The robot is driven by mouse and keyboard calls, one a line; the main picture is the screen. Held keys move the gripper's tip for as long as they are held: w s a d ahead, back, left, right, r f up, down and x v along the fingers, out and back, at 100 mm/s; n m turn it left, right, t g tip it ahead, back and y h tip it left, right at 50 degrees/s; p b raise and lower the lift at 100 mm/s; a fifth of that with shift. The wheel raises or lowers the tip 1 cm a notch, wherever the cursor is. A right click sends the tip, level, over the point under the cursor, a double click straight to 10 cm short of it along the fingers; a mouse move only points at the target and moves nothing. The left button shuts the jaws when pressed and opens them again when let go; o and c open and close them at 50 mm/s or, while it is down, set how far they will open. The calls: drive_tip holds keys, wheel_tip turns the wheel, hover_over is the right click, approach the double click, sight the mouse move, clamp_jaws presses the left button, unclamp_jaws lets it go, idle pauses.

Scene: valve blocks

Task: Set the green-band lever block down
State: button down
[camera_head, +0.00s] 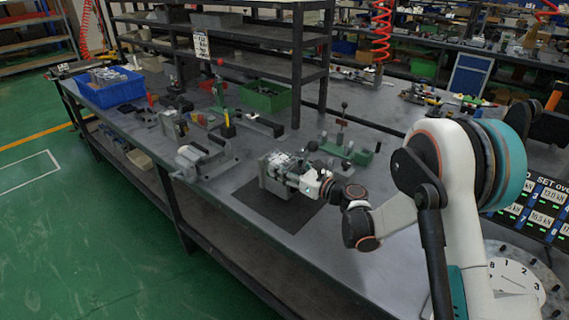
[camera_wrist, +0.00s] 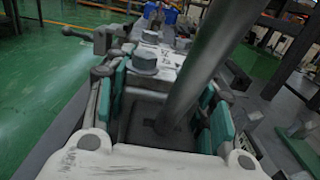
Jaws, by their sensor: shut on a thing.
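My gripper (camera_head: 302,178) is shut on a grey lever block (camera_head: 271,185) over the dark square mat (camera_head: 267,208) near the front edge of the workbench. The block looks upright and very low over the mat; I cannot tell whether it touches. In the wrist view the teal finger pads of my gripper (camera_wrist: 168,105) lie on both sides of the block (camera_wrist: 148,78), which has bolt heads on top. A grey lever rod (camera_wrist: 203,60) rises at a slant between the fingers. I cannot make out a green band.
A grey valve block (camera_head: 207,160) stands left of the mat. A green fixture with a dark-knobbed lever (camera_head: 345,150) stands behind it to the right. A blue bin (camera_head: 110,88) and a green bin (camera_head: 265,97) are farther back. Bare bench (camera_head: 325,235) lies right of the mat.

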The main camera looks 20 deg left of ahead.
drive_tip(key=shift+f, duration=0.95)
drive_tip(key=c, duration=0.7)
unclamp_jaws()
drive_tip(key=shift+f, duration=0.1)
drive_tip(key=shift+s+d, duration=0.1)
drive_tip(key=shift+d, duration=0.1)
drive_tip(key=p+v, duration=0.3)
drive_tip(key=v, duration=0.8)
drive_tip(key=shift+s+d, duration=0.1)
drive_tip(key=shift+d, duration=0.2)
